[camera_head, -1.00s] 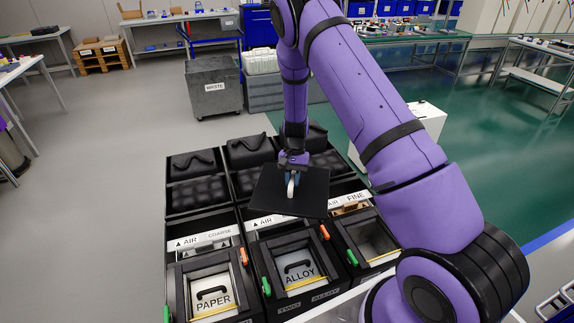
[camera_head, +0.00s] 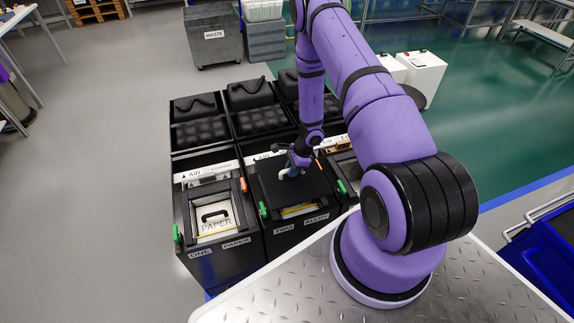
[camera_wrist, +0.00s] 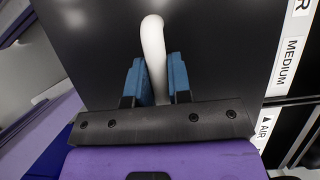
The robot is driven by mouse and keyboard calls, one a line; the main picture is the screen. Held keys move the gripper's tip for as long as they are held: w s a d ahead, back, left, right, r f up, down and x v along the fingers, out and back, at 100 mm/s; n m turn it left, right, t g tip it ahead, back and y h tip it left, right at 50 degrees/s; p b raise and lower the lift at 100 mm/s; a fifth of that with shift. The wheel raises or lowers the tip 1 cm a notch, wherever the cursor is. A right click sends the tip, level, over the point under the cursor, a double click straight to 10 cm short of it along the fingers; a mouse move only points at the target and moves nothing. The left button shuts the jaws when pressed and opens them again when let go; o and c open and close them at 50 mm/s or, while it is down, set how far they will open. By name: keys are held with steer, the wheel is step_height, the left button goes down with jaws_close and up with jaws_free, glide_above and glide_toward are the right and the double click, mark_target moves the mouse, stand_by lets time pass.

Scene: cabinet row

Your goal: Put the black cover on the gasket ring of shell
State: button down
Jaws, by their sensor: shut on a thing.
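The black cover (camera_head: 310,186) is a flat dark plate with a pale curved handle (camera_wrist: 152,45). My gripper (camera_head: 289,170) is shut on that handle, with blue fingers on both sides of it in the wrist view (camera_wrist: 155,82). The cover lies over the opening of the middle shell (camera_head: 285,238), labelled TWO, and hides most of its inside. A yellow strip shows at the shell's front edge. The gasket ring is hidden. I cannot tell whether the cover touches the shell or hovers just above it.
The left shell (camera_head: 215,248), labelled ONE, is open with a PAPER panel inside. The right shell (camera_head: 345,172) is partly behind my arm. Black padded lids (camera_head: 252,93) stand up behind the row. A grey waste bin (camera_head: 213,38) stands farther back, with clear floor at left.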

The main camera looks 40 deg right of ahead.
mark_target(292, 180)
steer(key=shift+f, duration=3.35)
steer(key=shift+f, duration=0.55)
steer(key=c, duration=1)
jaws_free()
steer(key=shift+o, duration=0.2)
steer(key=shift+d, duration=0.1)
steer(key=v, duration=1)
steer(key=shift+d+r, duration=0.1)
steer(key=shift+r, duration=0.3)
